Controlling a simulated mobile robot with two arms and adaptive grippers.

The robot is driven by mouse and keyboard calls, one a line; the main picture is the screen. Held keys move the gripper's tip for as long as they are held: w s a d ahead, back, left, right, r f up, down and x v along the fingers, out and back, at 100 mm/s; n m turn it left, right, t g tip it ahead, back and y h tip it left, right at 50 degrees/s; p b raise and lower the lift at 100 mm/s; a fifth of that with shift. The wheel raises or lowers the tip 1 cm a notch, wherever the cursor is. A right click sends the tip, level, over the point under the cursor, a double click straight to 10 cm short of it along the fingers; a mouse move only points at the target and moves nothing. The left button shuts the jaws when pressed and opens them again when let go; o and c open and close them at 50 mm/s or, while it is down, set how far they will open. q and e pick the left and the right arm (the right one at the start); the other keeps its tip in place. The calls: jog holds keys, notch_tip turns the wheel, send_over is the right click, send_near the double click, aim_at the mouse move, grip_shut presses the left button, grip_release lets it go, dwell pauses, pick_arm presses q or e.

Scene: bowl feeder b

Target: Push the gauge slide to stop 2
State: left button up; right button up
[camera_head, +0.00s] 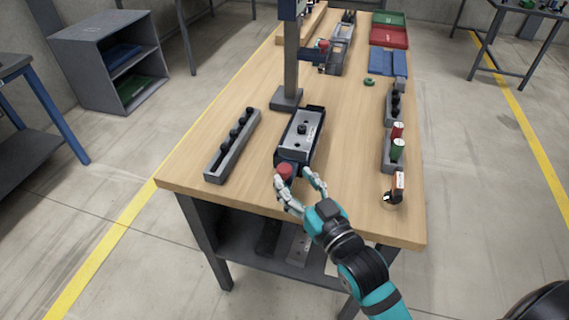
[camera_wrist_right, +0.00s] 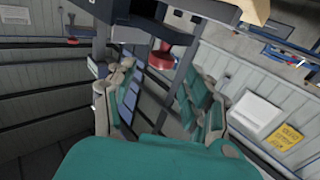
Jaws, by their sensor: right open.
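A dark gauge fixture (camera_head: 313,139) sits near the front middle of the wooden table. It carries a light metal plate with a black knob (camera_head: 301,129), and a red knob (camera_head: 285,171) is at its near end. I cannot tell for sure which part is the slide, and stop marks are too small to read. My right gripper (camera_head: 292,178) is open at the near end of the fixture, with its fingers on either side of the red knob. In the right wrist view the red knob (camera_wrist_right: 161,58) shows ahead between the spread fingers; contact is unclear.
A grey rack with black pegs (camera_head: 232,146) lies left of the fixture. Racks with red and green cylinders (camera_head: 398,149) and an orange-black item (camera_head: 394,190) line the right edge. A grey post (camera_head: 290,65) stands behind the fixture. Blue (camera_head: 383,62) and red bins (camera_head: 388,37) sit farther back.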

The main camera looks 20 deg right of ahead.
aim_at(288, 173)
jog(key=w, duration=0.2)
jog(key=w+a, duration=0.1)
jog(key=w, duration=0.2)
grip_shut()
jog(key=shift+f, duration=0.1)
jog(key=shift+w, duration=0.15)
dwell(0.4)
